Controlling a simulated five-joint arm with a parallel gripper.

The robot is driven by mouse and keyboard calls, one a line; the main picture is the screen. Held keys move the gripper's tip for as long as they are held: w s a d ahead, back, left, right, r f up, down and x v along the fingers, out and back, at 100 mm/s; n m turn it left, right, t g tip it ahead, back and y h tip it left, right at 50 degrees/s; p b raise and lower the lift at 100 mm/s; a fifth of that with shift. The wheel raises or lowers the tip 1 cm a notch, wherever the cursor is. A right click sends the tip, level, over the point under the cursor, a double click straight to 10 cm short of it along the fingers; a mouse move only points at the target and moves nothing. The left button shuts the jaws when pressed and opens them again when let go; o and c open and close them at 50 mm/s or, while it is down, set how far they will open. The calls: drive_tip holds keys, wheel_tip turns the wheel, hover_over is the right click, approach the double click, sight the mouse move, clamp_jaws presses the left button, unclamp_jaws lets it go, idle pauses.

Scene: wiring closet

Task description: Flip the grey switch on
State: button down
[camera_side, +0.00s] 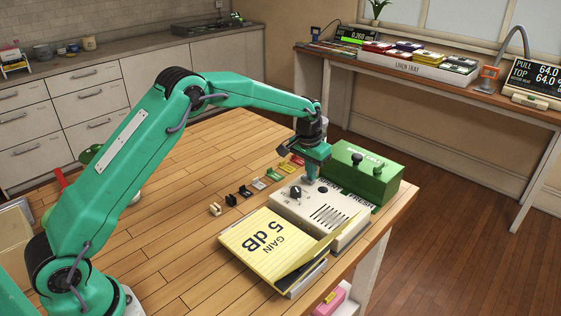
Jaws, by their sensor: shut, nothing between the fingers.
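A row of small coloured pieces that look like switches lies on the wooden table, left of the boxes. The grey one (259,184) sits mid-row, between a black piece (245,191) and a green piece (273,174). Its lever position is too small to tell. My gripper (311,180) is shut and empty, pointing down at the back edge of a cream box (348,229), to the right of the grey piece and apart from it. Whether the fingertips touch the box I cannot tell.
The cream box has a black knob (295,192) and slots. A green box (368,177) stands behind it.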

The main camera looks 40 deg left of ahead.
drive_tip(key=shift+f, duration=0.1)
drive_tip(key=shift+r, duration=3.45)
drive_tip(key=shift+r, duration=0.1)
drive_tip(key=s+a+r+t, duration=0.1)
drive_tip(key=s+r, duration=0.7)
drive_tip(key=s, duration=0.2)
drive_tip(key=s+r+t, duration=0.1)
drive_tip(key=s+r, duration=0.6)
drive_tip(key=s, duration=0.3)
drive_tip(key=s+f+t, duration=0.1)
drive_tip(key=s+f, duration=0.1)
drive_tip(key=s, duration=0.7)
drive_tip(key=s+f, duration=0.1)
drive_tip(key=s, duration=0.9)
drive_tip(key=shift+s+a+f+t, duration=0.2)
drive_tip(key=shift+a+f+t, duration=0.2)
drive_tip(key=shift+a, duration=0.05)
